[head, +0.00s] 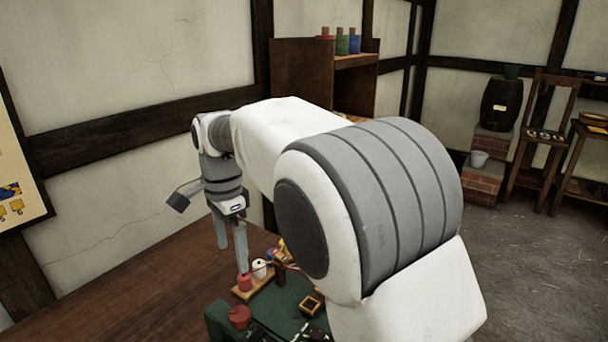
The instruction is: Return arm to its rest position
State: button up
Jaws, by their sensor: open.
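My gripper (232,258) is at the end of my bent arm, left of centre. Its two fingers point down and stand apart, with nothing seen between them. One fingertip is close to a red spool-like piece (245,283) on a small wooden board; I cannot tell whether they touch. A white spool-like piece (260,269) stands beside the red one. My arm's large upper links fill the middle of the view and hide part of the bench and wall behind.
The brown bench (130,290) is bare at left. A green surface (280,312) holds a red pot (239,317) and a small wooden box (311,303). A wooden shelf (303,75) stands behind. A barrel (500,104), chair-like rack (541,145) and open floor are at right.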

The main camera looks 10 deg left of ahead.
jog(key=s+d+r+n+t+y, duration=0.15)
jog(key=d+r, duration=0.25)
jog(key=d, duration=0.6)
jog(key=s+d+r+n+t, duration=0.1)
jog(key=s+d+r+n, duration=0.2)
jog(key=d, duration=0.7)
jog(key=s+d+f+n+t+h, duration=0.1)
jog(key=s+d+f+n+t, duration=0.2)
jog(key=s+d, duration=1.1)
jog(key=shift+d+n, duration=0.35)
jog(key=shift+n, duration=0.3)
